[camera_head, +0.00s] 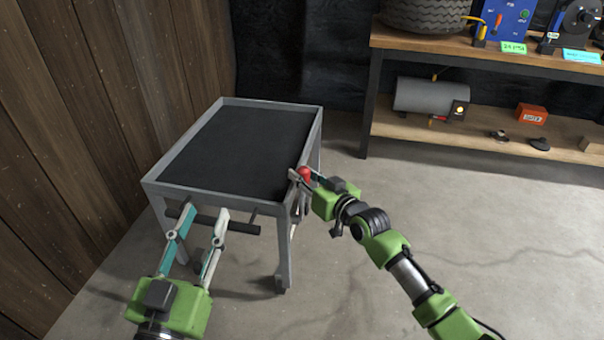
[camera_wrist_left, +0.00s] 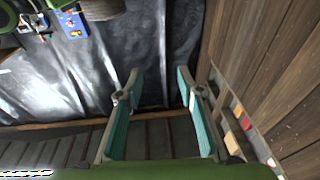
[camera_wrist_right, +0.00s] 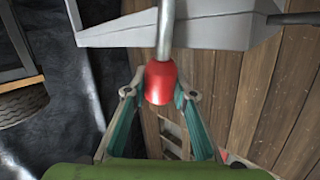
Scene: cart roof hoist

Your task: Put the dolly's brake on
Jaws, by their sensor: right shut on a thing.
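The dolly (camera_head: 225,102) is a grey-framed cart with a black top, standing beside the wooden wall. A red knob (camera_head: 304,173) sits at its right side near the front corner. In the right wrist view the red knob (camera_wrist_right: 160,83) is on the end of a grey rod (camera_wrist_right: 164,35). My right gripper (camera_head: 303,176) is at the knob, with its fingers on either side of it, shut on it. My left gripper (camera_head: 208,213) is open and empty in front of the dolly's near side, by a dark horizontal bar (camera_head: 215,221). Its spread fingers also show in the left wrist view (camera_wrist_left: 162,85).
A wooden shelf unit (camera_head: 480,145) stands at the back right, holding a tire (camera_head: 425,12), a grey cylinder (camera_head: 430,96) and a red box (camera_head: 531,114). The wooden wall (camera_head: 90,120) is close on the left. The concrete floor at right is clear.

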